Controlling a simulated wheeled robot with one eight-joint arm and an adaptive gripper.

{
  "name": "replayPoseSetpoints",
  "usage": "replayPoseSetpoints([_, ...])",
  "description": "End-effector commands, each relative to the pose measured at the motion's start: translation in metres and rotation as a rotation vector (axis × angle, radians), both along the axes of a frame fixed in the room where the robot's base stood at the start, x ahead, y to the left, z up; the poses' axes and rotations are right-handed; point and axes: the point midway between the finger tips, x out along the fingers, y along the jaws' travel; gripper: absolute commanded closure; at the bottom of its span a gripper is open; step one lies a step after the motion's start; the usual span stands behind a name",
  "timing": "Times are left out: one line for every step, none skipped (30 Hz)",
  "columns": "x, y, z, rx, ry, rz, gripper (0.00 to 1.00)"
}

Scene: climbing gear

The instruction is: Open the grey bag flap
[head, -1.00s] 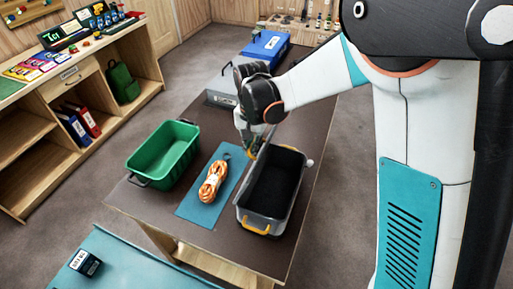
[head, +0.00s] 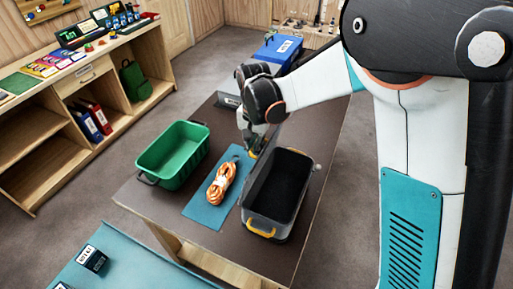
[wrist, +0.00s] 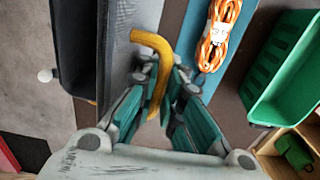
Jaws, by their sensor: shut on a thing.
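The grey bag (head: 302,194) stands at the right of the table, its dark inside showing from above. Its grey flap (head: 262,178) stands up along the left side, leaning toward the blue mat; it also shows in the wrist view (wrist: 118,52). A yellow handle (wrist: 150,40) on the flap lies between my fingers in the wrist view. My gripper (head: 253,155) is shut on this handle at the bag's far left corner. Another yellow handle (head: 260,231) is on the bag's near side.
A coiled orange rope (head: 221,183) lies on a blue mat (head: 205,213) left of the bag. A green crate (head: 172,178) stands farther left. A blue box (head: 277,47) is beyond the table. The table's right strip is clear.

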Motion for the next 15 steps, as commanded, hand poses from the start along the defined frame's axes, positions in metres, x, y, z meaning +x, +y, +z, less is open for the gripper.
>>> replayPoseSetpoints([0.0, 0.0001, 0.0004, 0.0, 0.0, 0.0, 1.0])
replayPoseSetpoints([0.0, 0.0, 0.0004, 0.0, 0.0, 0.0, 1.0])
replayPoseSetpoints([0.0, 0.0001, 0.0004, 0.0, 0.0, 0.0, 1.0])
replayPoseSetpoints([0.0001, 0.0002, 0.0003, 0.0, 0.0, 0.0, 1.0])
replayPoseSetpoints([0.0003, 0.0005, 0.0001, 0.0, 0.0, 0.0, 1.0])
replayPoseSetpoints([0.0006, 0.0013, -0.0002, 0.0, 0.0, 0.0, 1.0])
replayPoseSetpoints([0.001, 0.0021, -0.0005, 0.0, 0.0, 0.0, 1.0])
replayPoseSetpoints([0.0014, 0.0031, -0.0009, 0.0, 0.0, 0.0, 1.0])
replayPoseSetpoints([0.0022, 0.0047, -0.0016, 0.0, 0.0, 0.0, 1.0])
replayPoseSetpoints([0.0029, 0.0062, -0.0022, 0.0, 0.0, 0.0, 1.0])
replayPoseSetpoints([0.0032, 0.0068, -0.0022, 0.0, 0.0, 0.0, 0.92])
replayPoseSetpoints([0.003, 0.0062, -0.0018, 0.0, 0.0, 0.0, 0.83])
replayPoseSetpoints([0.0029, 0.0061, -0.0017, 0.0, 0.0, 0.0, 0.76])
replayPoseSetpoints([0.0029, 0.006, -0.0017, 0.0, 0.0, 0.0, 0.69])
replayPoseSetpoints([0.0028, 0.0061, -0.0016, 0.0, 0.0, 0.0, 0.68])
